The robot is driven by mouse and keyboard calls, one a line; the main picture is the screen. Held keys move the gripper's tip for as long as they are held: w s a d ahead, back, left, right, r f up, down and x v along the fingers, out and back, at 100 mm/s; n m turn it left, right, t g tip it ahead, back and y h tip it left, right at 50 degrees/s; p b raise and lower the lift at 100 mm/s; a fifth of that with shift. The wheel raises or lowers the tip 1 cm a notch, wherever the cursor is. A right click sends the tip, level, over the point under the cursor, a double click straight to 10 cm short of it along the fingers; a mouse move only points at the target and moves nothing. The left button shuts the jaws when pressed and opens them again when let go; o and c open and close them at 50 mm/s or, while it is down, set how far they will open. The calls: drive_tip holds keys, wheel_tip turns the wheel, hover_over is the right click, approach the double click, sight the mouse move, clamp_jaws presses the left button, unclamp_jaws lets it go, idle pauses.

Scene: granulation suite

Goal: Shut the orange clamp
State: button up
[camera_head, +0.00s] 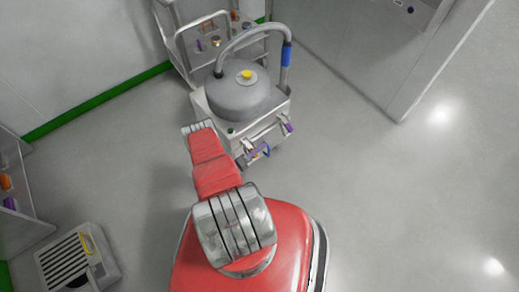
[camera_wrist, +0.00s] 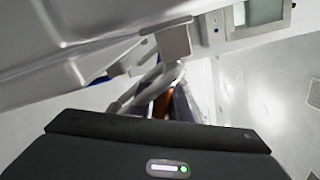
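A small orange part, which looks like the orange clamp (camera_wrist: 162,104), shows in the wrist view just beyond the dark body of my gripper (camera_wrist: 160,118). Only a small piece of it is visible, among grey and dark blue parts, so I cannot tell whether the clamp is open or whether my gripper touches it. In the head view a tiny orange and blue piece (camera_head: 259,152) sits low on the front of the grey wheeled machine (camera_head: 240,97). My gripper's fingers are not clear in either view, and my red arm hides part of the machine's left front.
The machine carries a round grey vessel with a yellow knob (camera_head: 247,74), a curved hose with a blue sleeve (camera_head: 287,54) and a purple-ended handle (camera_head: 288,127). A shelf cart (camera_head: 190,45) stands behind it. A grey slatted box (camera_head: 75,262) stands at lower left. The floor at right is clear.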

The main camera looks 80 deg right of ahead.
clamp_jaws()
drive_tip(key=shift+w+a, duration=0.1)
idle(0.3)
